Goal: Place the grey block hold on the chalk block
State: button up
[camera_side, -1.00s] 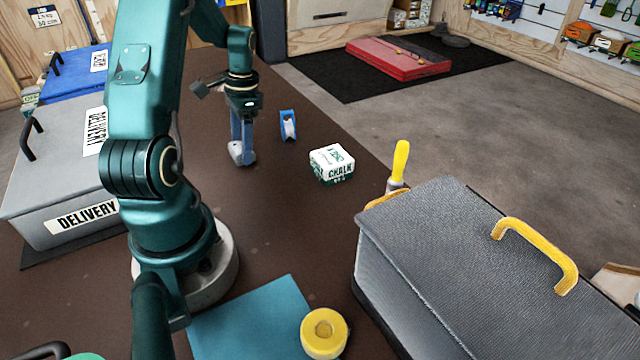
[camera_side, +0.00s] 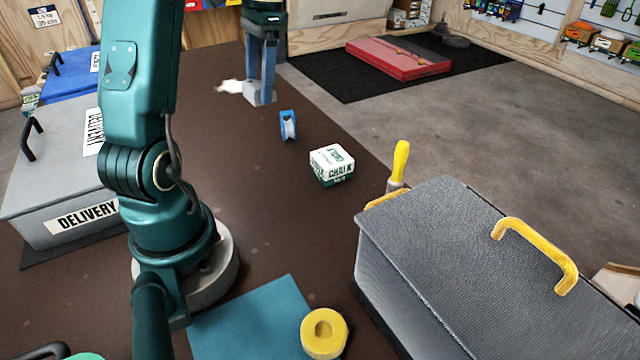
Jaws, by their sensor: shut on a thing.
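My gripper (camera_side: 261,86) is in the upper middle of the side view, with its blue-grey fingers pointing down. It is shut on the grey block hold (camera_side: 257,96), which shows at the fingertips and is partly covered by them. The hold appears to be above the brown table, but its height is hard to tell. The chalk block (camera_side: 332,165) is a white and green box printed with CHALK. It sits on the table, below and to the right of my gripper in the picture, with its top bare.
A blue and white tape roll (camera_side: 288,126) stands between my gripper and the chalk block. A small white thing (camera_side: 230,87) lies left of the gripper. A yellow-handled brush (camera_side: 399,163) and a large grey box (camera_side: 450,250) are to the right. A yellow roll (camera_side: 324,333) is in front.

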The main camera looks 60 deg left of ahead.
jog(key=shift+w+d+r+m, duration=0.15)
jog(key=shift+w+d+m, duration=0.25)
jog(key=shift+w+d, duration=0.45)
send_over(330, 156)
jog(key=f, duration=0.6)
jog(key=shift+w+f, duration=0.3)
jog(key=shift+f, duration=2.05)
jog(key=shift+f, duration=0.2)
jog(key=o, duration=1.4)
jog(key=shift+c, duration=0.2)
jog(key=shift+r, duration=0.15)
